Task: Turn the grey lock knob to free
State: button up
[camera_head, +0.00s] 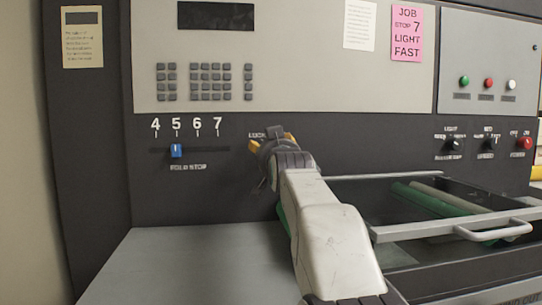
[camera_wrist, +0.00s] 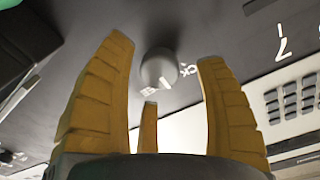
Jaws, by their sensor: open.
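The grey lock knob (camera_wrist: 158,70) is round and shows in the wrist view on the dark panel, with small white lettering beside it. My gripper (camera_wrist: 165,50) has yellow fingers spread apart, and the knob appears between and beyond their tips. I cannot tell whether any finger touches it.
The fold stop slider (camera_head: 176,151) with a blue tab sits left, near 5. A pink job card (camera_head: 407,33) hangs above right. Black knobs (camera_head: 454,145) and a red button (camera_head: 525,143) are on the right. A handled frame (camera_head: 495,230) over green rollers juts out below right.

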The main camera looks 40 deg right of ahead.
jog(key=shift+x, duration=1.35)
jog(key=shift+o, duration=0.2)
jog(key=c, duration=1.2)
jog(key=shift+c, duration=0.2)
jog(key=shift+m+p, duration=0.3)
jog(key=shift+p, duration=0.2)
jog(key=m+p, duration=0.1)
jog(key=m, duration=0.1)
jog(key=shift+r+m+p, duration=0.1)
jog(key=shift+m+p, duration=0.2)
jog(key=shift+p, duration=0.05)
jog(key=shift+a+m+p, duration=0.1)
jog(key=shift+m+p, duration=0.45)
jog(key=shift+m, duration=1.35)
